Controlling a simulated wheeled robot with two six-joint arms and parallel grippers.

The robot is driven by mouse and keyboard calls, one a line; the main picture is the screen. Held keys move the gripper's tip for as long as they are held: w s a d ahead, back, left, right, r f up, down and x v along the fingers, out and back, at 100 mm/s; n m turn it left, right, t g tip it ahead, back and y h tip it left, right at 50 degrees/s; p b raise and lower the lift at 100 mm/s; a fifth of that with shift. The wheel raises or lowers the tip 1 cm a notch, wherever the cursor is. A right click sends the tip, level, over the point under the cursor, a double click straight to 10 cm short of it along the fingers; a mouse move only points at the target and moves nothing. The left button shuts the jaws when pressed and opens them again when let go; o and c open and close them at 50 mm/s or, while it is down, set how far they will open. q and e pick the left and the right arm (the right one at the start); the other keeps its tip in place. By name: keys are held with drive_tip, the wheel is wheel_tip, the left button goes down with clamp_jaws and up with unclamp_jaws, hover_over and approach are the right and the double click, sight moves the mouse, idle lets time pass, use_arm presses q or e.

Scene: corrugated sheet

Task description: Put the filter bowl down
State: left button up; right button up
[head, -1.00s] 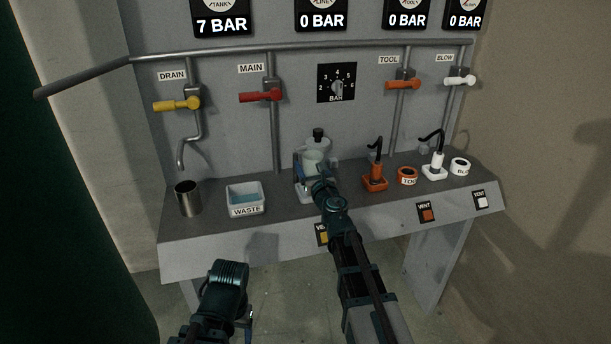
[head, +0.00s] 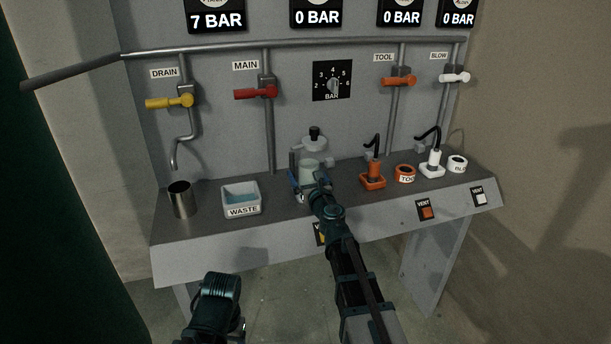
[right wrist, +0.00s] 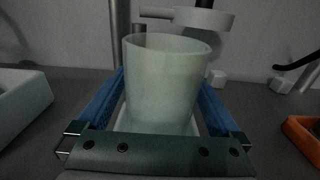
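The filter bowl (head: 308,170) is a pale, translucent greenish cup, upright with its open rim up. My right gripper (head: 303,182) is around it, and in the right wrist view its blue fingers lie along both sides of the bowl (right wrist: 165,85). The bowl is apart from the grey filter head (head: 314,144), below and in front of it. A whitish piece shows under the bowl in the right wrist view; whether the bowl rests on it I cannot tell. My left gripper (head: 222,300) is low in front of the bench, its fingers not clearly visible.
The bench (head: 270,222) carries a metal cup (head: 181,198), a white WASTE tray (head: 256,186) with bluish liquid, orange (head: 372,181) and white (head: 432,170) tool fittings, and rolls of tape. Bare bench top lies between the WASTE tray and the bowl. Pipes and valves line the wall.

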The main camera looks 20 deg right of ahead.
drive_tip(key=shift+r, duration=0.25)
drive_tip(key=s, duration=1.2)
drive_tip(key=shift+d+f, duration=0.1)
drive_tip(key=shift+d, duration=0.1)
drive_tip(key=w, duration=1.2)
drive_tip(key=shift+w+a, duration=0.15)
drive_tip(key=shift+a, duration=0.05)
drive_tip(key=shift+f, duration=0.15)
